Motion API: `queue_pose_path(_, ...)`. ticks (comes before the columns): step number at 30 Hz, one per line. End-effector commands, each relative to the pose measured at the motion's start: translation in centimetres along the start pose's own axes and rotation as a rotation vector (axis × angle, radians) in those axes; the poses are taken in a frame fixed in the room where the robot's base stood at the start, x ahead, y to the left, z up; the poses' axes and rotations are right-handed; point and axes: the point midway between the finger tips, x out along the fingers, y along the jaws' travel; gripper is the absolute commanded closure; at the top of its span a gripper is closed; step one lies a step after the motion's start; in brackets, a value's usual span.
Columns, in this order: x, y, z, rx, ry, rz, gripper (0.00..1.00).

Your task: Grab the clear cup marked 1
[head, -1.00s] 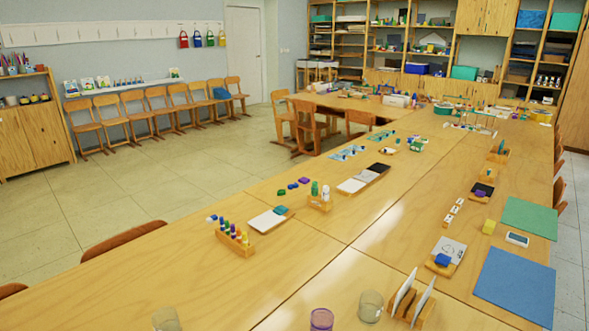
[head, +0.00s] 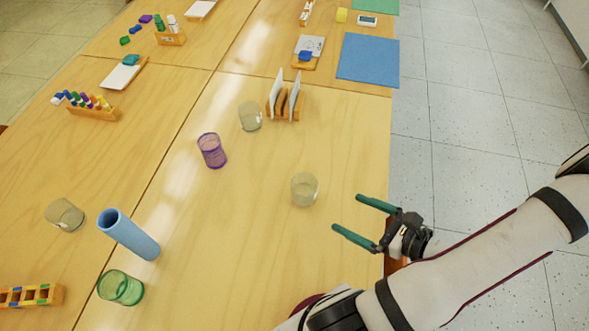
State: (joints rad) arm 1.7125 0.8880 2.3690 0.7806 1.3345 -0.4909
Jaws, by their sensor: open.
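Three clear cups stand on the wooden table (head: 345,125). One clear cup (head: 304,190) is nearest my gripper, another clear cup (head: 250,117) is by the card holder, and a third clear cup (head: 65,214) is at the far left. No number can be read on any of them at this size, so I cannot tell which is marked 1. My gripper (head: 348,212) is at the table's right edge, open and empty. Its two green fingers point left toward the nearest clear cup, with a gap between them and it.
A purple cup (head: 212,151) stands left of the middle. A blue cylinder (head: 129,235) and a green cup (head: 121,288) are at lower left. A wooden card holder (head: 284,108) stands behind, near a blue mat (head: 368,61). The table is clear around the nearest clear cup.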

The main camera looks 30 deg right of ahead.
Motion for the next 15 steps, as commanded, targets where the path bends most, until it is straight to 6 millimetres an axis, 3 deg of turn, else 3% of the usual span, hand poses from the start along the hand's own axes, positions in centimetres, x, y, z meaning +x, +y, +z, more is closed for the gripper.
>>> queue_pose_path(7,7.0,0.4,0.0,-0.001,0.001,0.015,0.0)
queue_pose_path(15,10.9,0.3,0.1,-0.001,0.002,0.012,0.0)
